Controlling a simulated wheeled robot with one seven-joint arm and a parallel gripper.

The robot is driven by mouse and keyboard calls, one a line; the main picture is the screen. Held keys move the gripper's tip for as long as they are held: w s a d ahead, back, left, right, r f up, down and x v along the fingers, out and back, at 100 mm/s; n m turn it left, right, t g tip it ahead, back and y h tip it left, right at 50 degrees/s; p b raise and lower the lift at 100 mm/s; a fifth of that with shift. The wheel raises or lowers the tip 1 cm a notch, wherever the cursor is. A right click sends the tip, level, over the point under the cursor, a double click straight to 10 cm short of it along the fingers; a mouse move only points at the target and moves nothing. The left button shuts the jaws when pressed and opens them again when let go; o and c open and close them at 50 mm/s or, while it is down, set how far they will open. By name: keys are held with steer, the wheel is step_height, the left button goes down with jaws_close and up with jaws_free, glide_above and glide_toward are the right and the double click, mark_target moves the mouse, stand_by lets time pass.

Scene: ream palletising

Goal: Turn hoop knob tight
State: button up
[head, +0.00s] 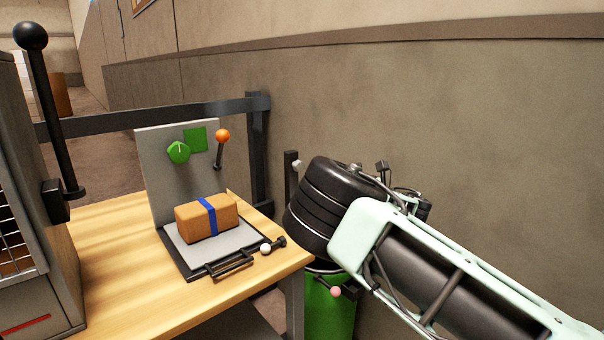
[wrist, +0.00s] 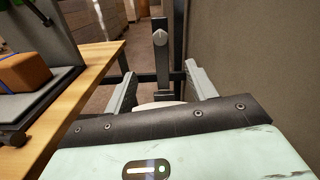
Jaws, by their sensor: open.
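A pale round knob (wrist: 160,38) sits on the upper part of a dark upright post (wrist: 160,60). In the head view this knob (head: 297,165) shows just left of my black wrist. A pink ball-ended knob (head: 335,291) shows low down, in front of a green cylinder (head: 322,312). No hoop shows clearly, so I cannot tell which knob belongs to it. My gripper (wrist: 160,72) is open, its two grey fingers spread either side of the post in the picture, with the knob beyond them. A pale rounded surface shows low between the fingers. My arm hides the fingers in the head view.
A wooden table (head: 110,235) on the left bears a plate with a brown, blue-banded package (head: 203,219). A panel behind has a green knob (head: 178,152) and an orange-topped lever (head: 222,137). A rail stands behind the table. The wall (head: 450,130) is close on the right.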

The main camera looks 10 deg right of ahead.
mark_target(301, 166)
steer(key=x, duration=1.7)
steer(key=shift+w, duration=0.1)
steer(key=c, duration=1)
